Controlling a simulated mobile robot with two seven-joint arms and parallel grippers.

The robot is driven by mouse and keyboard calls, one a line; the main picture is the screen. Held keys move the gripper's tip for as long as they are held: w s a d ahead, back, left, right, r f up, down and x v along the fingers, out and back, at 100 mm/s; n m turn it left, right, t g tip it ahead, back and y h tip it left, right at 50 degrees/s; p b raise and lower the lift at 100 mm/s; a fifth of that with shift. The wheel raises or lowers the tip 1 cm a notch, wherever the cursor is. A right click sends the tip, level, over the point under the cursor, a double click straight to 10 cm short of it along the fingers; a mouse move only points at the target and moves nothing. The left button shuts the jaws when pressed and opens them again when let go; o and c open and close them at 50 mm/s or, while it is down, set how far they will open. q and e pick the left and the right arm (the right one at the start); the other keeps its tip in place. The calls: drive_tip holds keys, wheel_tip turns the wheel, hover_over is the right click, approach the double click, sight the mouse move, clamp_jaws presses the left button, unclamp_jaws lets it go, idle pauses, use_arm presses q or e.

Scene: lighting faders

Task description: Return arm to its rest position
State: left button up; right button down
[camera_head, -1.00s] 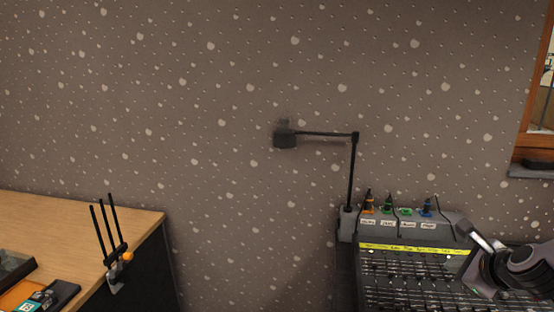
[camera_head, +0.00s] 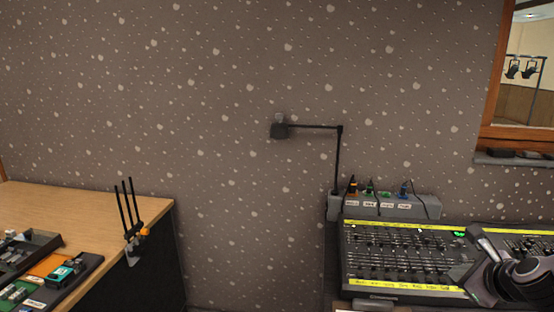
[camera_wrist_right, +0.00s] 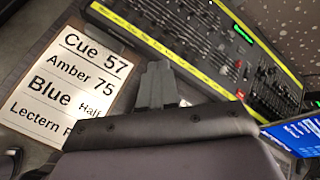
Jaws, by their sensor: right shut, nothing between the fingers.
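My right gripper (camera_wrist_right: 157,82) shows in the wrist view with its two grey fingers together and nothing between them. In that view the fingers are near the front edge of the lighting console (camera_wrist_right: 190,55), beside a white cue sheet (camera_wrist_right: 70,75). In the head view my right gripper and wrist (camera_head: 462,273) are at the lower right, in front of the console (camera_head: 395,255) and hiding part of its right side. I cannot tell whether the gripper touches anything. My left gripper is in neither view.
A desk lamp (camera_head: 338,165) rises behind the console. A box with coloured plugs (camera_head: 390,207) stands at the console's back. A window (camera_head: 530,80) is at the upper right.

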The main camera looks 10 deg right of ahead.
drive_tip(key=s+a+f+m+g+h, duration=0.1)
drive_tip(key=s+f+m+g+h, duration=0.1)
drive_tip(key=s+f+m, duration=1.55)
drive_tip(key=s+a+r+m+g+y, duration=0.15)
drive_tip(key=s+a+m, duration=0.25)
drive_tip(key=a+m, duration=0.65)
drive_tip(key=s+a+r+m+g+y, duration=0.1)
drive_tip(key=s+a+m+g+y, duration=0.2)
drive_tip(key=a+m, duration=0.8)
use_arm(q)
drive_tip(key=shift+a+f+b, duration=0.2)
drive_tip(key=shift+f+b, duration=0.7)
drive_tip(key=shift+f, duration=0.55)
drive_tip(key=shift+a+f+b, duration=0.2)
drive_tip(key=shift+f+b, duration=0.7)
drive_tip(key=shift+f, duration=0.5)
use_arm(e)
drive_tip(key=w+a+f+t, duration=0.1)
drive_tip(key=w+f+t, duration=0.2)
drive_tip(key=f, duration=0.3)
drive_tip(key=w+f+t+y, duration=0.1)
drive_tip(key=w+f+t, duration=0.2)
drive_tip(key=f, duration=0.4)
drive_tip(key=shift+a+t, duration=0.35)
drive_tip(key=shift+f, duration=0.1)
